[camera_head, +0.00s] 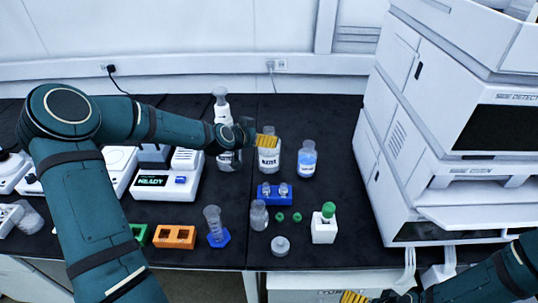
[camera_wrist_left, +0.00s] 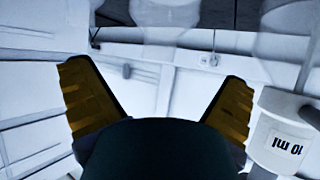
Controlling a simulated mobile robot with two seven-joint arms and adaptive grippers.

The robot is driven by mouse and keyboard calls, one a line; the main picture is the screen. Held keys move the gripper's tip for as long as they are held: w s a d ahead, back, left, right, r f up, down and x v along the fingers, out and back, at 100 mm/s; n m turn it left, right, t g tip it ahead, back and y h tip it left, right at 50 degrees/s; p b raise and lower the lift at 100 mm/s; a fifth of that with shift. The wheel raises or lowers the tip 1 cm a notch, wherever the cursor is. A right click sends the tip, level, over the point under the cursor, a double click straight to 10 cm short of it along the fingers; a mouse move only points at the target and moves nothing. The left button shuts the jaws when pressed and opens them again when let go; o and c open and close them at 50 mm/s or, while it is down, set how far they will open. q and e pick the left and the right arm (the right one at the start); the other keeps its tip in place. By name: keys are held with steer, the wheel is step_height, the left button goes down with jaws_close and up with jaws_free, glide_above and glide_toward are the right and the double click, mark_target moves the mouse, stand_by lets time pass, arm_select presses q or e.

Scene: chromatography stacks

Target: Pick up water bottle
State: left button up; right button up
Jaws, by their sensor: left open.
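The water bottle (camera_head: 268,160), clear with a white label reading WATER, stands upright on the black bench in the head view. My left gripper (camera_head: 266,141) is at its upper part, with yellow fingers hiding some of the bottle's top. Whether they touch it cannot be told. In the left wrist view the two fingers (camera_wrist_left: 156,72) are spread wide apart, with no bottle clearly seen between them. Blurred translucent shapes show at the top of that view.
A blue-labelled bottle (camera_head: 307,158) stands close right of the water bottle. A dispenser bottle (camera_head: 221,108) is partly behind my left arm. A blue vial rack (camera_head: 274,192) and small vial (camera_head: 258,215) are in front. The white detector stack (camera_head: 400,150) borders the right.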

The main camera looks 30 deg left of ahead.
mark_target(269, 134)
arm_select(q)
steer(key=shift+f+b+x, duration=0.2)
steer(key=shift+b+x, duration=0.25)
steer(key=shift+x, duration=3.05)
steer(key=shift+s, duration=0.1)
steer(key=shift+s+f, duration=0.1)
steer(key=shift+s, duration=0.05)
steer(key=c, duration=1.7)
